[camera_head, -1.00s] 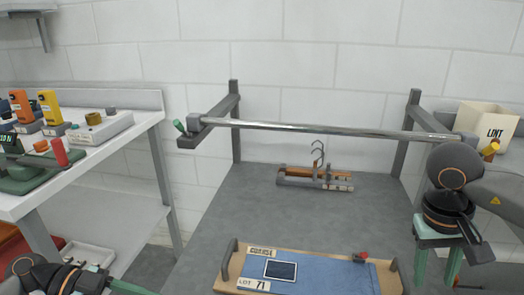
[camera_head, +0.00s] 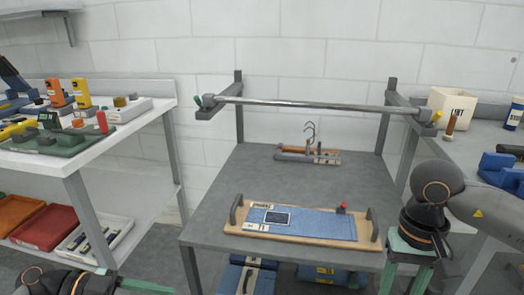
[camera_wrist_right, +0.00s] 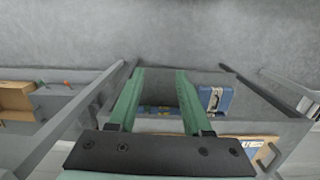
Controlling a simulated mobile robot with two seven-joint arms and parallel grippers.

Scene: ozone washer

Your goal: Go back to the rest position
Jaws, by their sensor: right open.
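My right gripper (camera_head: 406,275) hangs at the right of the head view, beside the grey table, with green fingers pointing down. In the right wrist view its two green fingers (camera_wrist_right: 161,78) stand apart with nothing held between them. My left gripper (camera_head: 145,287) is at the bottom left edge of the head view. Only part of its green fingers shows, partly cut off by the frame, so its opening cannot be judged.
The grey table (camera_head: 205,215) carries a wooden board (camera_head: 370,243) with a blue cloth and a hanger rack (camera_head: 325,155). A metal rail (camera_head: 310,104) spans above it. A white bench (camera_head: 60,160) stands left, a grey counter (camera_head: 462,150) right. Blue boxes (camera_head: 325,273) sit below the table.

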